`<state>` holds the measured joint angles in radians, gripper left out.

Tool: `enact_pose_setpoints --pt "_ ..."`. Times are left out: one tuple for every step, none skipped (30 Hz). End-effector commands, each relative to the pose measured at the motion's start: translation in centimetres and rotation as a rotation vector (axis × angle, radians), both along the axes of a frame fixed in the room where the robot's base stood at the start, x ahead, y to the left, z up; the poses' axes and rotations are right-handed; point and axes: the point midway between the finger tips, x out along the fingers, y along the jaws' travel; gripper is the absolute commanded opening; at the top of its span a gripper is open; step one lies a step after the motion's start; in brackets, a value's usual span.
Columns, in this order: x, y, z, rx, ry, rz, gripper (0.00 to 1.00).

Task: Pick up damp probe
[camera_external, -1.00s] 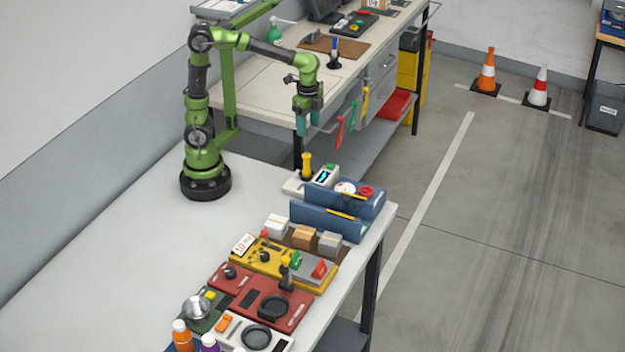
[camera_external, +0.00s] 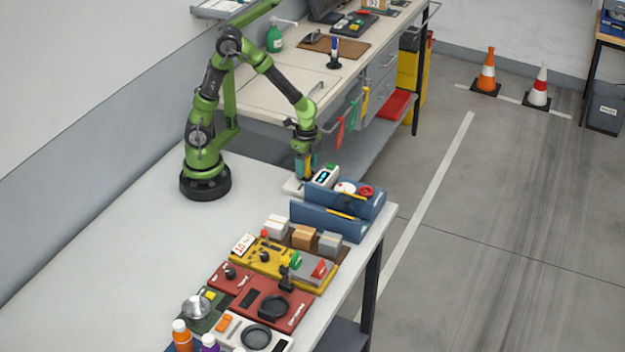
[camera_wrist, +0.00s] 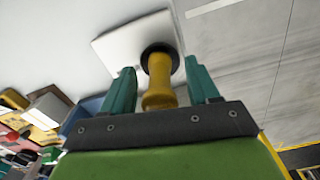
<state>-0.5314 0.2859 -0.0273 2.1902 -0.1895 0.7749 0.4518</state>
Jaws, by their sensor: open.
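The damp probe (camera_wrist: 161,82) looks like a yellow handle on a black round base, standing on a pale station. In the wrist view it lies between the two teal fingers of my gripper (camera_wrist: 161,88), with a visible gap on each side. In the external view my gripper (camera_external: 304,168) points down around the yellow probe (camera_external: 307,166), which is mostly hidden by the fingers. The pale station (camera_external: 295,187) with a small display sits under it, and also shows in the wrist view (camera_wrist: 118,46). My gripper is open.
Small boxes (camera_external: 304,237), a yellow panel (camera_external: 268,259) and a red panel (camera_external: 250,304) line the table's right side. The white table (camera_external: 130,225) is clear to the left.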

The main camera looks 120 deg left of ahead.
Motion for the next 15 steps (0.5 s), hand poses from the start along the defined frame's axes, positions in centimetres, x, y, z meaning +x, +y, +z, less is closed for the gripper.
enact_pose_setpoints --pt "-0.04 -0.02 -0.42 -0.001 0.002 0.000 0.60" --pt "-0.03 -0.01 -0.54 -0.001 0.001 0.000 0.60" --pt "0.00 0.00 -0.64 0.000 0.000 0.000 0.60" --pt "0.00 0.01 -0.67 0.001 -0.001 0.000 0.60" --pt "0.00 0.02 -0.68 0.001 -0.001 0.000 0.60" --pt "0.01 0.02 -0.66 0.001 -0.001 0.000 0.60" --pt "0.01 0.02 -0.65 0.001 -0.001 0.000 0.60" --pt "0.01 0.02 -0.64 0.001 -0.001 0.000 0.60" --pt "0.01 0.02 -0.64 0.001 -0.001 0.000 0.60" --pt "0.01 0.02 -0.63 0.001 -0.001 0.000 0.56" --pt "0.01 0.02 -0.63 0.001 -0.001 0.000 0.51" --pt "0.01 0.02 -0.62 0.001 -0.001 0.000 0.45" --pt "0.01 0.02 -0.62 0.001 -0.001 0.000 0.40" --pt "0.01 0.02 -0.62 0.001 -0.001 0.000 0.36" --pt "0.01 0.02 -0.61 0.001 -0.001 0.000 0.30"
